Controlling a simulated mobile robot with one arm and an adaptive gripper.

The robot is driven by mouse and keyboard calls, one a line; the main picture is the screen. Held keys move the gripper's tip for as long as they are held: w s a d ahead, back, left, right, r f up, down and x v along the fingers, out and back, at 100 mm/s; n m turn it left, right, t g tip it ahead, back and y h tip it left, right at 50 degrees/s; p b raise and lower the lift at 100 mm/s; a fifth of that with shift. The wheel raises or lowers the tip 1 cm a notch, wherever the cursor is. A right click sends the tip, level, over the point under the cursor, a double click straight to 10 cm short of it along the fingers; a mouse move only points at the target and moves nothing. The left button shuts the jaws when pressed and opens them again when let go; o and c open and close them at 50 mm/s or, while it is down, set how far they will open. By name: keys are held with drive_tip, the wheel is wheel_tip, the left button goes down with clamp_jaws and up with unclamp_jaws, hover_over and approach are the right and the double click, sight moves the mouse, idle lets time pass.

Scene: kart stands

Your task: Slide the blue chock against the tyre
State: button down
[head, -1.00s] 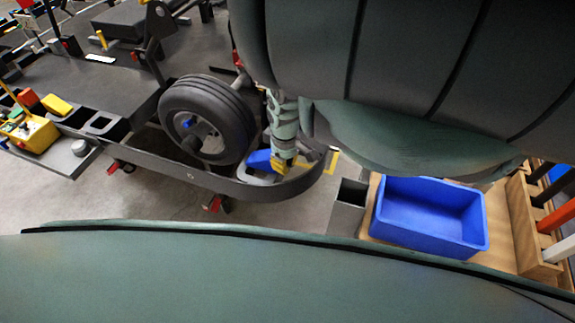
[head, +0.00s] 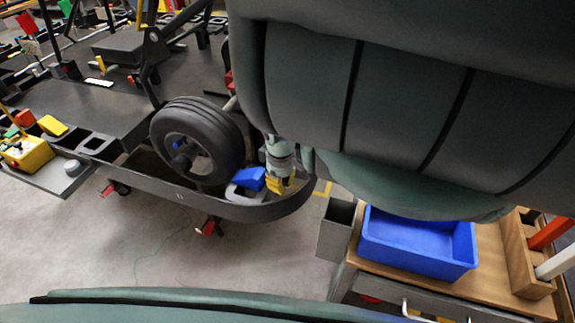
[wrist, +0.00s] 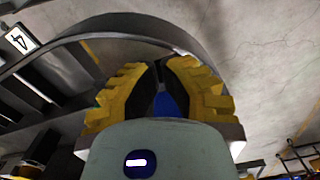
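The tyre (head: 197,140) is dark, with a grey hub, and stands upright within the curved dark bumper rail of the kart stand. The blue chock (head: 250,178) sits on a light grey plate just right of the tyre's lower side. I cannot tell whether chock and tyre touch. My gripper (head: 281,183), with yellow fingers, points down at the chock's right side. In the wrist view the yellow stepped fingers (wrist: 160,85) lean towards each other, with blue showing in the narrow gap between their dark pads. Whether they grip the chock is unclear.
The dark rail (head: 190,202) curves round the tyre and chock, close to my gripper. A yellow control box (head: 27,153) is far left. Concrete floor lies in front.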

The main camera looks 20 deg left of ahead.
wheel_tip(320, 180, up, 8)
drive_tip(key=p, duration=0.2)
idle(0.4)
